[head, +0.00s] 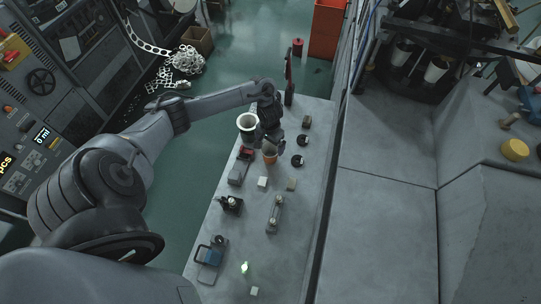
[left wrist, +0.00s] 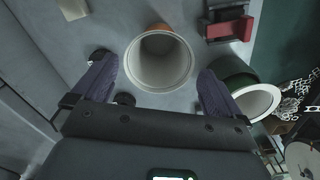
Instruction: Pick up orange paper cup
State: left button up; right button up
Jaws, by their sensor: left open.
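The orange paper cup (head: 270,157) stands on the narrow grey table in the head view, just below my left gripper (head: 268,138). In the left wrist view the cup (left wrist: 159,62) shows its pale inside and rim, with a bit of orange at its far edge. My left gripper (left wrist: 155,90) is open, and its two dark fingers sit to either side of the cup's near rim, apart from it. Nothing is held between them. The exact height of the fingers over the cup is hard to tell. My right gripper is not in view.
A green cup (head: 247,124) with a white rim stands close to the left, near the table edge; it also shows beside the right-hand finger in the left wrist view (left wrist: 254,100). Small blocks, dark round parts and a red-and-grey tool (left wrist: 229,26) lie around. The near table (head: 245,235) has bare patches.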

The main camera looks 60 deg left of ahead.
aim_at(270, 150)
pick_arm(q)
jog(key=shift+d+f, duration=0.1)
jog(key=shift+f, duration=2.3)
jog(key=c, duration=0.9)
